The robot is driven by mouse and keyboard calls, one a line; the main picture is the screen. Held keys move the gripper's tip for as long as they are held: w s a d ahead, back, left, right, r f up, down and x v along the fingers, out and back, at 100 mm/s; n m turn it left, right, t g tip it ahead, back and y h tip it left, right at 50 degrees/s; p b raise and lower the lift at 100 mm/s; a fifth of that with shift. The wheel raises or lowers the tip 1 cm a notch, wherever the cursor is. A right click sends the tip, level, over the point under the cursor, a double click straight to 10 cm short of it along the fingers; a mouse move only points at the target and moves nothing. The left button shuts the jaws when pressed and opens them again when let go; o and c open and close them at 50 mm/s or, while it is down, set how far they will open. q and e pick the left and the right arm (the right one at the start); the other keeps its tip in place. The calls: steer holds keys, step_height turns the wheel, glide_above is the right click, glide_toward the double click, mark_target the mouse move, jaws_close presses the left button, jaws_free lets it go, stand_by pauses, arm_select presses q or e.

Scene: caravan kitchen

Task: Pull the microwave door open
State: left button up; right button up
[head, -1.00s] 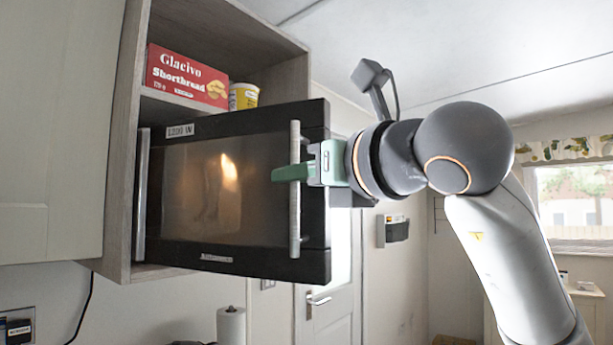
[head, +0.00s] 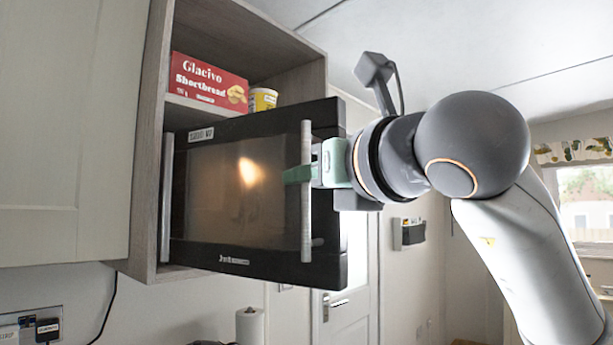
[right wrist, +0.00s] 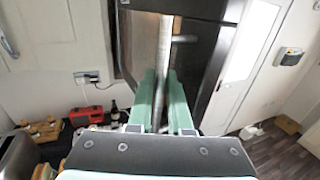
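The black microwave (head: 240,260) sits in the wall cabinet. Its door (head: 325,230) stands partly open, its right side swung out of the cabinet towards me. An upright silver handle (head: 307,225) runs down the door's right side and also shows in the right wrist view (right wrist: 164,50). My right gripper (head: 305,174), with green fingers, is shut on the handle, one finger on each side of it in the right wrist view (right wrist: 163,85). The inside of the microwave is hidden behind the door. My left gripper is not in view.
A red shortbread box (head: 207,82) and a yellow tub (head: 262,99) stand on the shelf above the microwave. A closed cupboard door (head: 65,130) is at the left. A paper roll (head: 250,325) stands below. Bottles and a red box (right wrist: 87,116) are on the counter.

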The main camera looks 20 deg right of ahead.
steer(key=o, duration=0.4)
steer(key=b+v, duration=0.3)
steer(key=v, duration=0.9)
steer(key=shift+s+b, duration=0.3)
